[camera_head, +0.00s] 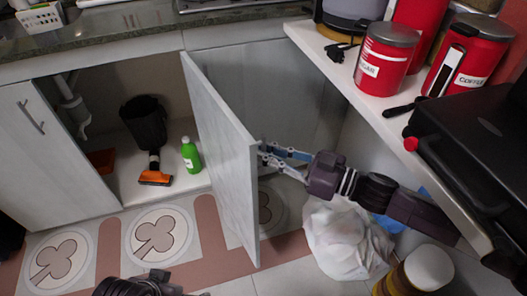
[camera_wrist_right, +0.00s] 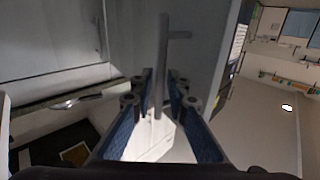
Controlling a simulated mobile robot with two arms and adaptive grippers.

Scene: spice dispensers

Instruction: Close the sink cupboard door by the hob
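The sink cupboard door (camera_head: 225,150) is grey and stands wide open, swung out from the cabinet. The cupboard opening (camera_head: 110,95) shows to its left. My right gripper (camera_head: 264,154) is at the door's right-hand face, near its outer edge. In the right wrist view, a slim grey bar, seemingly the door handle (camera_wrist_right: 163,60), runs between the fingertips of this gripper (camera_wrist_right: 160,80). The fingers are parted, with a narrow gap around the bar; firm contact cannot be seen. A dark part of mine (camera_head: 135,287), possibly the left gripper, is cut off at the bottom edge.
A white bag (camera_head: 345,238) sits on the floor beneath my right arm. A shelf (camera_head: 345,75) with red canisters overhangs the right side. Patterned floor (camera_head: 205,235) lies before the cabinet.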

